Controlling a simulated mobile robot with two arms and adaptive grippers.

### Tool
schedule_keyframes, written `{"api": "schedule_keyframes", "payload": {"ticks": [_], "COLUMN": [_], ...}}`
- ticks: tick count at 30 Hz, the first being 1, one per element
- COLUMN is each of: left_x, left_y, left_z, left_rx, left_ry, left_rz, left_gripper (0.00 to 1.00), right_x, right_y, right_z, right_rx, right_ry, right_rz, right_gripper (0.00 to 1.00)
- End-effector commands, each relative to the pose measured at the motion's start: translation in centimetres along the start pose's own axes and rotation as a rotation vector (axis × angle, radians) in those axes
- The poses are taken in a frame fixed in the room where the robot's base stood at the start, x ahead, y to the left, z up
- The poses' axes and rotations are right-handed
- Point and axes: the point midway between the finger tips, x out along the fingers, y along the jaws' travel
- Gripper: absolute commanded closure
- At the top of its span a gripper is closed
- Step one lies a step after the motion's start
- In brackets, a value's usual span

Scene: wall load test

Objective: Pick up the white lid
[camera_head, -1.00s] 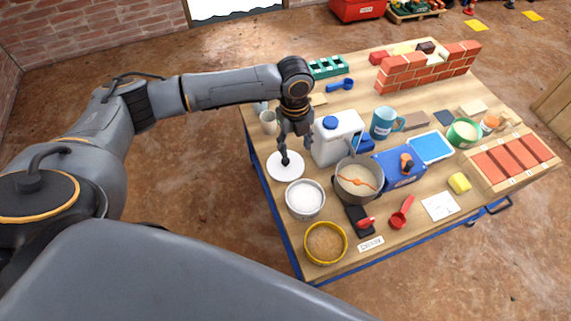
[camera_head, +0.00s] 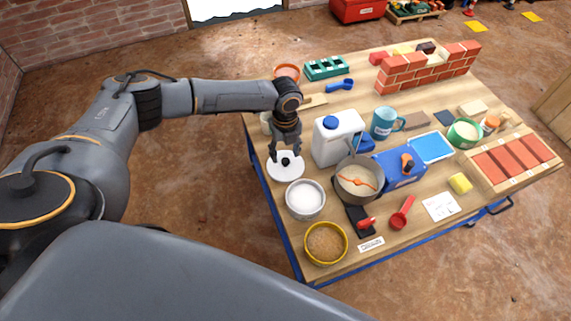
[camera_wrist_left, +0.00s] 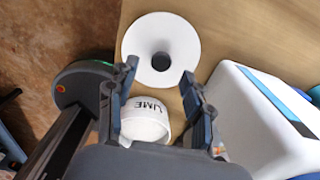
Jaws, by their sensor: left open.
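The white lid (camera_head: 286,175) is a round disc with a dark knob in its middle. It lies flat on the workbench near the left edge. It also shows in the left wrist view (camera_wrist_left: 183,36), at the top middle. My left gripper (camera_head: 285,152) is open and empty, pointing down just behind and above the knob in the head view. In the left wrist view its two fingertips (camera_wrist_left: 159,70) are apart, with the knob appearing between and beyond them. The gap between fingers and knob is hard to judge. My right gripper is not in view.
A white jug (camera_head: 335,145) with a blue cap stands close right of the gripper. A bowl of white powder (camera_head: 305,199) sits in front of the lid. A white labelled cup (camera_wrist_left: 146,122) is near the fingers.

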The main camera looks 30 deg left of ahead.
Motion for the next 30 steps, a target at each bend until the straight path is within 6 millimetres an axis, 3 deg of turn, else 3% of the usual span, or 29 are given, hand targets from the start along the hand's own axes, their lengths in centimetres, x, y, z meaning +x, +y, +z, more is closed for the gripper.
{"api": "schedule_keyframes", "payload": {"ticks": [6,14,22,30], "left_x": [2.9,3.2,3.1,3.1], "left_y": [-0.1,-0.1,-0.1,-0.1], "left_z": [0.0,0.0,0.0,0.0], "left_rx": [0.000,0.000,0.000,0.000], "left_ry": [0.001,0.000,0.000,0.000], "left_rz": [-0.001,-0.001,-0.001,-0.001], "left_gripper": [0.50,0.50,1.00,1.00], "right_x": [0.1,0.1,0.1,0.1], "right_y": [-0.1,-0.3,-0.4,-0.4], "right_z": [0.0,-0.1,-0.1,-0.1], "right_rx": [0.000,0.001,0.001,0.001], "right_ry": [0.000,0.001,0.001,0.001], "right_rz": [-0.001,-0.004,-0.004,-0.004], "right_gripper": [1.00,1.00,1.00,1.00]}}
